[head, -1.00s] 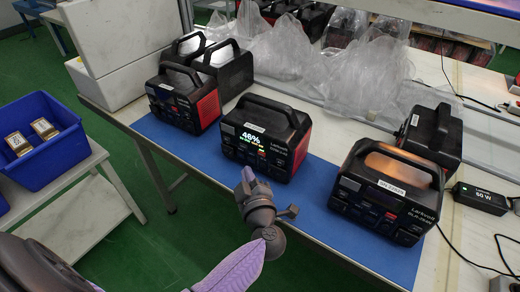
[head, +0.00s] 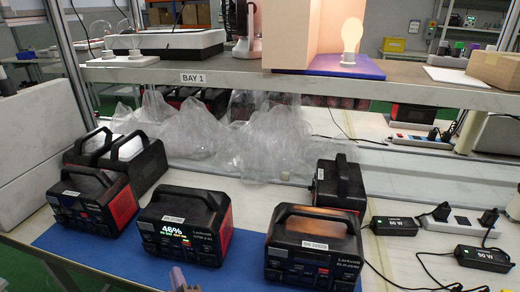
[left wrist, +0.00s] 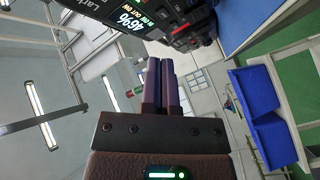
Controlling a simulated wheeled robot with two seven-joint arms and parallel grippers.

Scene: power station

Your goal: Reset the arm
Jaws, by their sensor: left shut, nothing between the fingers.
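My left gripper (head: 178,279) shows only as purple fingertips at the bottom edge of the head view, in front of the middle power station. In the left wrist view its two purple fingers (left wrist: 160,82) are together with nothing between them. The power station with a lit 46% display (head: 182,226) stands on the blue mat (head: 105,240); its display also shows at the top of the left wrist view (left wrist: 130,12). The gripper appears apart from it. My right gripper is in neither view.
More black power stations stand at the left (head: 92,205) and right (head: 313,250). Clear plastic bags (head: 265,145) lie behind them under a shelf (head: 300,88). Chargers (head: 394,226) and cables lie at the right. Blue bins (left wrist: 255,90) show in the left wrist view.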

